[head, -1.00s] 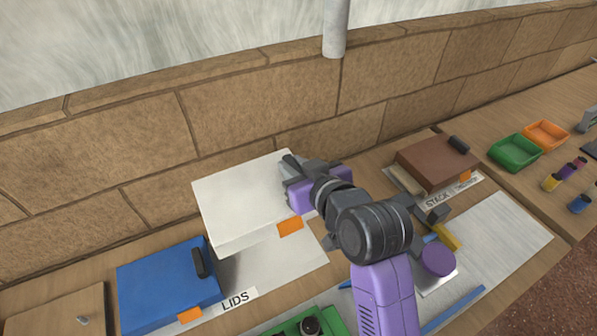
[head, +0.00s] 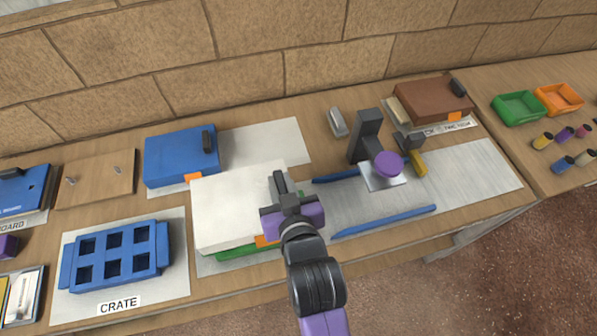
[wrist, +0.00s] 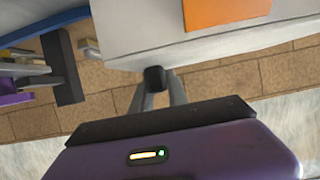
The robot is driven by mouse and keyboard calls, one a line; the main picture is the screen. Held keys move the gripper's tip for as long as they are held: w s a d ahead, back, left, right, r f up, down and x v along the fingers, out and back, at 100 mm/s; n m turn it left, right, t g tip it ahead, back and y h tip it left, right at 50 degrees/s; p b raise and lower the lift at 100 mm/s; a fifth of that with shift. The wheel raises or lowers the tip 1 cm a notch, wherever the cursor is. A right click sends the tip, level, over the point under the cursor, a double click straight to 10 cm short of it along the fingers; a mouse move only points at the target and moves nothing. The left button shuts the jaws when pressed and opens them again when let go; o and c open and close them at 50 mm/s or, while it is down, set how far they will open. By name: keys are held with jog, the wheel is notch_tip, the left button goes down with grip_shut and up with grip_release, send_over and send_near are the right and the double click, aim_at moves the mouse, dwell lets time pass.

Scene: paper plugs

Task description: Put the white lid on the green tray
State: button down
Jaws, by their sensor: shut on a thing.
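The white lid (head: 228,205) is a flat slab with an orange tag (head: 266,241) on its near side. My gripper (head: 280,184) is at the lid's right edge, shut on its dark handle; the handle (wrist: 155,78) shows between the fingers in the wrist view. The lid (wrist: 150,20) fills the upper right of that view. The green tray (head: 235,253) lies under the lid, with only a strip of its near side showing. The lid hides the rest, and I cannot tell whether the two touch.
A blue lid (head: 178,158) lies just behind on the lids sheet (head: 262,142). A blue crate (head: 115,255) stands to the left. A press with a purple knob (head: 389,163) and blue rails (head: 385,221) are to the right. The table's front edge is close.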

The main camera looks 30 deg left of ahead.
jog(key=shift+w+d+r, duration=0.25)
jog(key=shift+r, duration=0.05)
jog(key=shift+r, duration=0.1)
jog(key=shift+f+b, duration=2.85)
jog(key=shift+f, duration=1.65)
jog(key=shift+f+b, duration=0.4)
jog(key=shift+f, duration=0.15)
jog(key=c, duration=1.2)
grip_release()
jog(key=v, duration=0.6)
jog(key=shift+s+d+b, duration=0.15)
jog(key=shift+s+b, duration=0.05)
jog(key=shift+b, duration=0.1)
jog(key=shift+s+d+r, duration=0.3)
jog(key=shift+s+d, duration=0.1)
jog(key=shift+d, duration=0.05)
